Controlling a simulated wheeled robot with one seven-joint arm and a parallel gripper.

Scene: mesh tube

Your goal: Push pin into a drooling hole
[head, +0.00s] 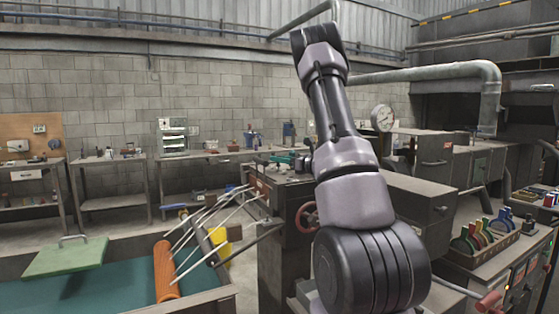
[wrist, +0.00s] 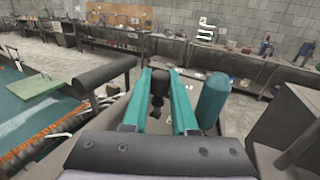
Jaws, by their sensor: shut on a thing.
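My gripper (wrist: 160,76) has two teal fingers and is shut on a dark knobbed pin (wrist: 157,92), which shows between them in the wrist view. In the head view my gripper (head: 287,160) is small and partly behind my arm, above a metal bench machine, and the pin cannot be made out there. I cannot make out a dripping hole in either view.
A teal cylinder (wrist: 214,100) stands close right of my fingers, and a dark round bar (wrist: 105,71) lies close left. A red handwheel (head: 307,217) is on the machine. A green plate (head: 66,257) is over the basin. Workbenches line the back wall.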

